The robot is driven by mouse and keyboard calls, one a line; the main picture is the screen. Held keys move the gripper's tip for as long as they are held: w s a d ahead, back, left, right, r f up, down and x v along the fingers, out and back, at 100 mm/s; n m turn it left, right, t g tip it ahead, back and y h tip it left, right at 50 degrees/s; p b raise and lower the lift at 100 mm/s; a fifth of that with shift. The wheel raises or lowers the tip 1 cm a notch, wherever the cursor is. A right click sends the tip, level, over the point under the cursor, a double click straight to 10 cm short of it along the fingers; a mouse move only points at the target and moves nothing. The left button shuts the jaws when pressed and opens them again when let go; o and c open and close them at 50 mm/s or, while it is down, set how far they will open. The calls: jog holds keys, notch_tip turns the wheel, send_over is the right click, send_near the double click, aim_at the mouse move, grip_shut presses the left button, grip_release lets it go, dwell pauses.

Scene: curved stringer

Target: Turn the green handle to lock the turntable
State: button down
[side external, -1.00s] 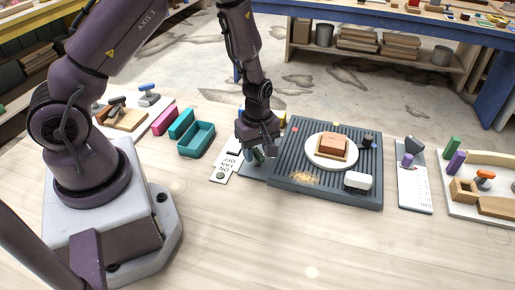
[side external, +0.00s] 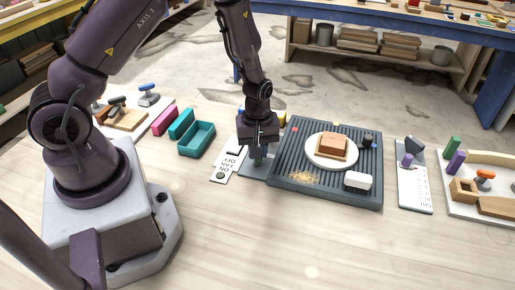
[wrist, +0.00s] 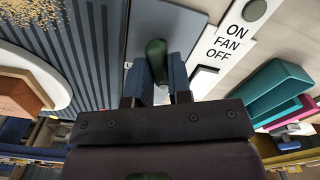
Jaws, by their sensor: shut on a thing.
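The green handle (wrist: 156,55) stands on a grey plate (wrist: 172,18) in the wrist view. My gripper (wrist: 158,85) has its fingers on both sides of the handle and is shut on it. In the side view my gripper (side external: 258,150) is over the plate at the left edge of the dark ribbed bed, and the handle (side external: 257,161) is mostly hidden by the fingers. The white round turntable (side external: 318,158) sits on the ribbed bed with a brown block (side external: 333,144) on it.
A fan switch panel (side external: 222,172) lies left of the plate. Teal trays (side external: 197,139) are further left. A white block (side external: 358,181) and a dark knob (side external: 368,138) are on the ribbed bed. The front of the table is clear.

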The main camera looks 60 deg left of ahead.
jog(key=m, duration=0.7)
jog(key=shift+r, duration=0.1)
jog(key=m, duration=0.7)
dwell(0.6)
jog(key=c, duration=1)
grip_release()
jog(key=shift+c, duration=0.2)
notch_tip(320, 180, up, 13)
